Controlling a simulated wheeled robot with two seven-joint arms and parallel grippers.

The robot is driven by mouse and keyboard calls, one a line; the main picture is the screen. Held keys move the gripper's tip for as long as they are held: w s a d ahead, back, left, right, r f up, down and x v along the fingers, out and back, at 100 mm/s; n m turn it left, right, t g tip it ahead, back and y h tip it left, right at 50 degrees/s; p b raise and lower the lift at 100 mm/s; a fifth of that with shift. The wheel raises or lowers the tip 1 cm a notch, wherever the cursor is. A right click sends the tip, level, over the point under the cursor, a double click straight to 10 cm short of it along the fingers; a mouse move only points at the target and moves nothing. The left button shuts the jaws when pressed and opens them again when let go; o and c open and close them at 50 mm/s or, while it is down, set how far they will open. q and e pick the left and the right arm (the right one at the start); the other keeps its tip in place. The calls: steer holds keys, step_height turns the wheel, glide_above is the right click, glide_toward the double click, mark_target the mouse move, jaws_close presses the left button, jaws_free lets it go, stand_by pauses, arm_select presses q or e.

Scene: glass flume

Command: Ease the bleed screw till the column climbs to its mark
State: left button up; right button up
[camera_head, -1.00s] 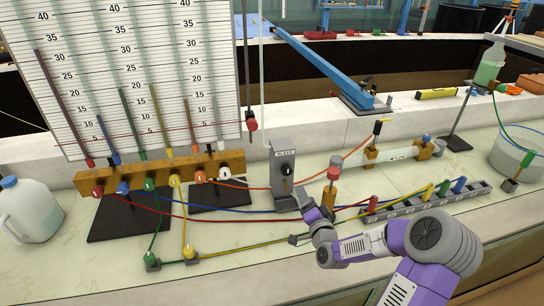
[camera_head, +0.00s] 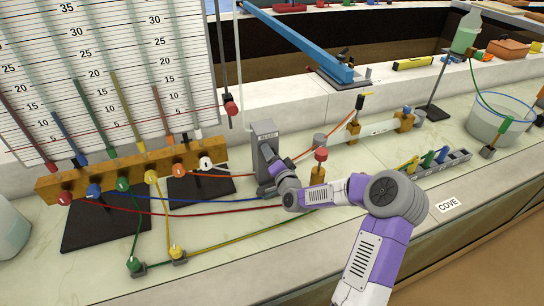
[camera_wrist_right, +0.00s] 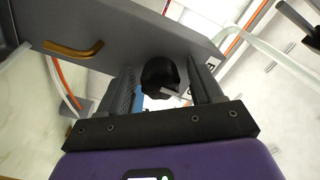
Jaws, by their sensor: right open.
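The grey bleed post (camera_head: 265,143), labelled at its top, stands right of the gauge board (camera_head: 130,60). Its black screw knob (camera_wrist_right: 160,76) shows in the wrist view; in the head view my gripper hides it. My right gripper (camera_head: 271,180) is at the post's front. In the wrist view the open right gripper (camera_wrist_right: 164,88) has one finger on each side of the knob; I cannot tell if they touch it. Several coloured columns stand before the board, including a green one (camera_head: 106,138) and a yellow one (camera_head: 131,125). A red slider (camera_head: 231,105) carries a thin line across the board. My left gripper is out of view.
A wooden manifold (camera_head: 125,170) with coloured taps stands left of the post. Coloured hoses run across the bench around my right arm. A capped red fitting (camera_head: 320,155), a clear horizontal tube (camera_head: 378,130) and a grey connector rail (camera_head: 450,160) lie to the right.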

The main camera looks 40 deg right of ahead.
steer(key=c, duration=1)
steer(key=n+b, duration=0.2)
steer(key=shift+w+f+n, duration=0.1)
steer(key=shift+n, duration=0.2)
steer(key=shift+c, duration=0.2)
steer(key=shift+n+b, duration=0.6)
steer(key=shift+b, duration=0.1)
steer(key=o, duration=1)
steer(key=shift+o, duration=0.2)
steer(key=p+v, duration=0.1)
steer(key=v, duration=0.6)
steer(key=shift+s, duration=0.35)
